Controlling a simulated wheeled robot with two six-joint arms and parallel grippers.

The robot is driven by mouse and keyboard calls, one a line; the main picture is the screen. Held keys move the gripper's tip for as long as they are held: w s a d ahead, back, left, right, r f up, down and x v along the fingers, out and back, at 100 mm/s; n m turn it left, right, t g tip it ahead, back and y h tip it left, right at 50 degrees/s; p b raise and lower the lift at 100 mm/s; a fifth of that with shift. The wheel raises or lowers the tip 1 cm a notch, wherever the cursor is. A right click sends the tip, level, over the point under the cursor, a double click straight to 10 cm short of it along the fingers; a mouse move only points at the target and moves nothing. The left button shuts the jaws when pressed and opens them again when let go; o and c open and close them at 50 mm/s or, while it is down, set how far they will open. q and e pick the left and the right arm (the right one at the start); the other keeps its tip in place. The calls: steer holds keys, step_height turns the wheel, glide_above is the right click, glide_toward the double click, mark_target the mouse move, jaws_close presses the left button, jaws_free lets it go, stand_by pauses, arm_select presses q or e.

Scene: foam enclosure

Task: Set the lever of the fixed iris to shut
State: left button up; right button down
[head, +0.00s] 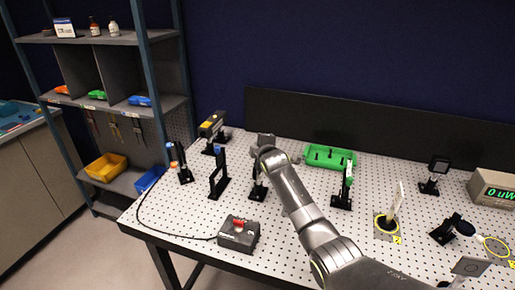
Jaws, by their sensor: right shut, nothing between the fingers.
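My right arm reaches in from the lower right. Its gripper (265,141) is shut and empty, over the middle left of the perforated table (290,215). Just below it stands a small black post mount (258,190), its upper part hidden by the gripper and wrist. This may be the fixed iris; its lever cannot be made out. I cannot tell whether the gripper touches it. My left gripper is not in view.
A black frame mount (218,177) stands left of the gripper, with a yellow-topped black box (211,124) behind. A green tray (330,157) lies behind the arm. A grey box with a red button (239,233) is in front. Several mounts stand right.

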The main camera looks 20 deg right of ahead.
steer(key=shift+w+d+r, duration=0.1)
steer(key=shift+w, duration=0.15)
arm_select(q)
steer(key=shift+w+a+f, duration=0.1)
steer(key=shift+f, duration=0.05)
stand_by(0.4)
